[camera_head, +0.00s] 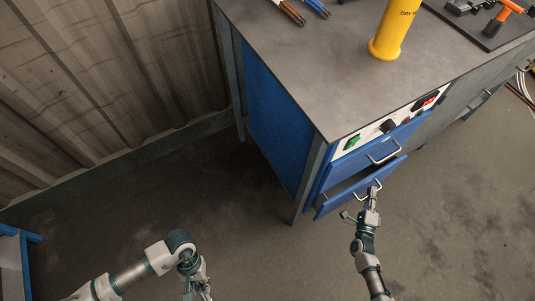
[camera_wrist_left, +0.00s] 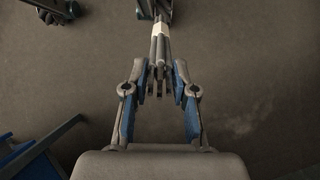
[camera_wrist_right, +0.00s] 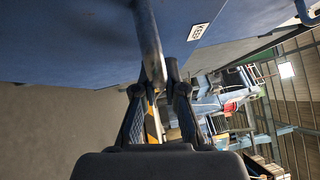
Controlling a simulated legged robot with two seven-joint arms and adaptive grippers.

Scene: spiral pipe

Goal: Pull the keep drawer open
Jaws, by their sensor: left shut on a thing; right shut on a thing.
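The keep drawer (camera_head: 335,204) is the lower blue drawer at the corner of the workbench. It stands partly open, with a dark gap above its front. Its KEEP label (camera_wrist_right: 198,31) shows in the right wrist view. My right gripper (camera_head: 372,193) is shut on the metal handle (camera_wrist_right: 148,40) of this drawer, and its fingers also show in the right wrist view (camera_wrist_right: 158,90). My left gripper (camera_head: 200,288) is low in the head view, away from the bench. In the left wrist view its fingers (camera_wrist_left: 159,92) are around a slim grey bundle with a pale band (camera_wrist_left: 160,45).
The upper blue drawer (camera_head: 385,148) looks closed. The grey bench top (camera_head: 310,60) carries a yellow cylinder (camera_head: 395,28), brown and blue rods (camera_head: 290,10), and tools on a dark mat. A corrugated wall (camera_head: 90,80) stands left. The floor before the bench is clear.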

